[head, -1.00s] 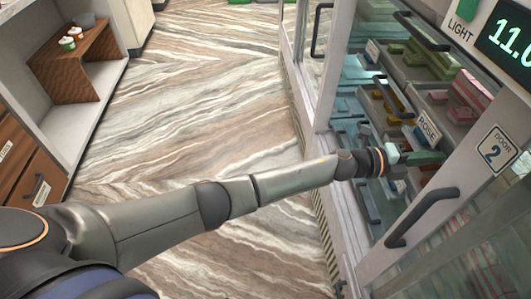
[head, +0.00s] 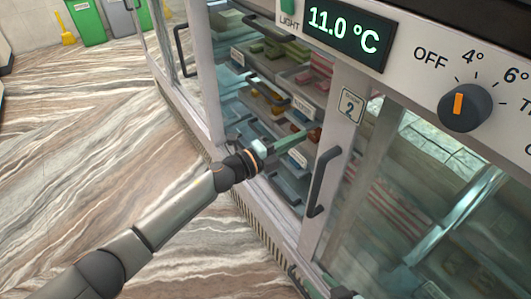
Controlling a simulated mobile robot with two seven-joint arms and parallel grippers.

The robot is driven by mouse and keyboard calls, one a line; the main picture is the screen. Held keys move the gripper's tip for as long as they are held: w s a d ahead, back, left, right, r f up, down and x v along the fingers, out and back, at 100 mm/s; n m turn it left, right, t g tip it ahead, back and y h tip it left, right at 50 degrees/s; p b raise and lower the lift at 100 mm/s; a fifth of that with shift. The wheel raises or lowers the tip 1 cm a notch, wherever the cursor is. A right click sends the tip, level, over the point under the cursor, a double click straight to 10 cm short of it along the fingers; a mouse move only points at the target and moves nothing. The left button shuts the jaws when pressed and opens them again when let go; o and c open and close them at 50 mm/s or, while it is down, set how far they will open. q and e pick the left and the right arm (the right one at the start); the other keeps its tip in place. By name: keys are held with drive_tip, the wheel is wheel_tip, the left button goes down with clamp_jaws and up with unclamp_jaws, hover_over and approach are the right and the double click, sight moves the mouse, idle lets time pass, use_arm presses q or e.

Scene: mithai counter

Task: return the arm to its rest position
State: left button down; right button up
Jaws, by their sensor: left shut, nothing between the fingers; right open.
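My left arm comes in from the lower left. Its gripper (head: 292,141) is shut and empty, at the opening of the glass-fronted cabinet, in front of the shelves of sweets. The pale teal fingers point right, towards the door frame marked 2. I cannot tell how deep they reach. My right gripper (head: 338,290) shows only in part at the bottom edge, low in front of the cabinet, with its fingers apart. The rest of my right arm is out of view.
The door handle (head: 322,182) stands out right of my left gripper. Labelled trays (head: 283,118) of coloured sweets fill the shelves. A temperature display (head: 343,33) reads 11.0 °C, beside a dial (head: 465,106). Green bins (head: 86,22) stand far back. The marbled floor (head: 90,130) at left is clear.

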use_arm(q)
drive_tip(key=s+a+f+n+y+p, duration=0.1)
drive_tip(key=s+a+f+n+y, duration=0.5)
drive_tip(key=s+a+f+n, duration=0.5)
drive_tip(key=s+a+f+n+y, duration=0.6)
drive_tip(key=s+a+f+n, duration=0.2)
drive_tip(key=s+a+n, duration=0.6)
drive_tip(key=s+a+r+n+p, duration=0.1)
drive_tip(key=s+r+p, duration=0.3)
drive_tip(key=r+p, duration=0.7)
drive_tip(key=n+p, duration=0.1)
drive_tip(key=p, duration=0.4)
drive_tip(key=shift+a+r+n+y, duration=0.4)
use_arm(e)
wheel_tip(320, 180, up, 13)
drive_tip(key=s+d+h, duration=0.1)
drive_tip(key=d, duration=0.2)
drive_tip(key=shift+r+m, duration=0.15)
drive_tip(key=shift+m, duration=0.15)
use_arm(q)
drive_tip(key=shift+d, duration=0.1)
use_arm(e)
drive_tip(key=shift+s, duration=0.1)
